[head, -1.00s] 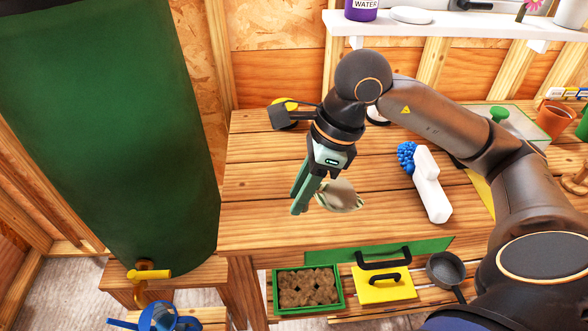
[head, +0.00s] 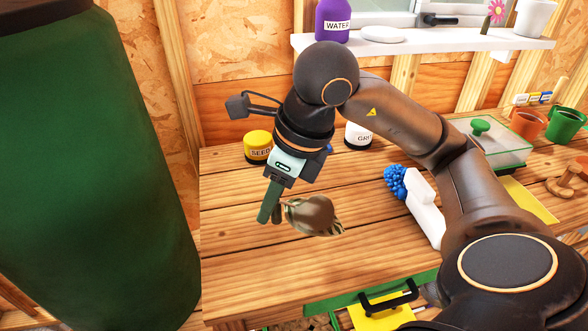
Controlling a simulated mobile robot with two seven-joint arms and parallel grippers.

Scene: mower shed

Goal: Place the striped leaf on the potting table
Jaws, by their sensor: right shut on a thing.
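The striped leaf (head: 314,214) is a curled, grey-brown and cream piece over the left part of the wooden potting table (head: 235,290). My right gripper (head: 268,212) points down and is shut on the leaf's left end, with green fingers. The leaf sticks out to the right of the fingers. I cannot tell whether its underside touches the boards. My left gripper is not in view.
A yellow seed tin (head: 257,147) and a white grit pot (head: 358,136) stand behind the gripper. A blue-bristled white brush (head: 424,207) lies to the right. A green barrel (head: 85,170) stands left of the table. The table's front left is clear.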

